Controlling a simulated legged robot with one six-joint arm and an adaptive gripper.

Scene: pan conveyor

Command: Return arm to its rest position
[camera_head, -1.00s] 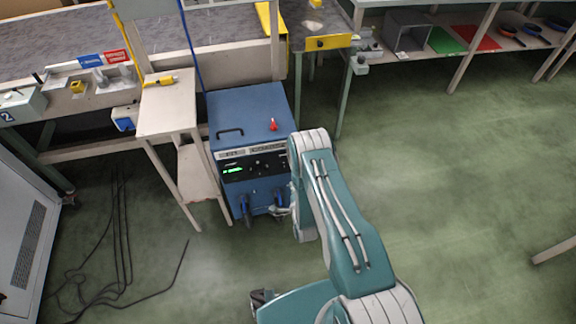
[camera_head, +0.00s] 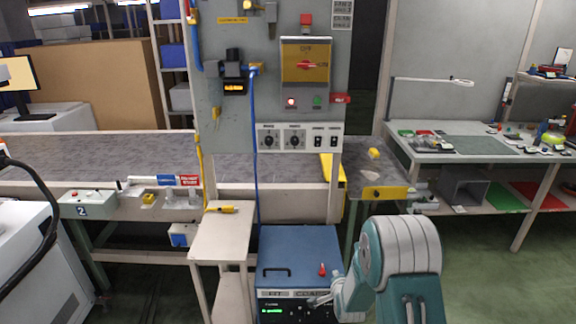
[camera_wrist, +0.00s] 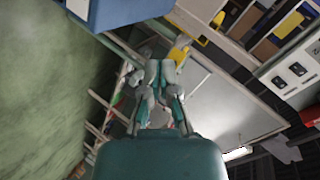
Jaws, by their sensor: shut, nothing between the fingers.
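My teal and grey arm is folded in the lower right of the head view. My gripper (camera_head: 316,300) shows at the arm's left side, in front of the upper front of a blue cabinet (camera_head: 298,246). In the wrist view my gripper (camera_wrist: 160,66) points up the picture with its fingers together and nothing between them. The lower part of the arm is cut off by the head view's bottom edge.
A grey control panel (camera_head: 225,135) with a red switch rises behind the cabinet. A small beige table (camera_head: 222,240) stands left of the cabinet. A conveyor (camera_head: 95,155) runs behind. A workbench (camera_head: 470,148) stands at the right, with green floor (camera_head: 480,270) open before it.

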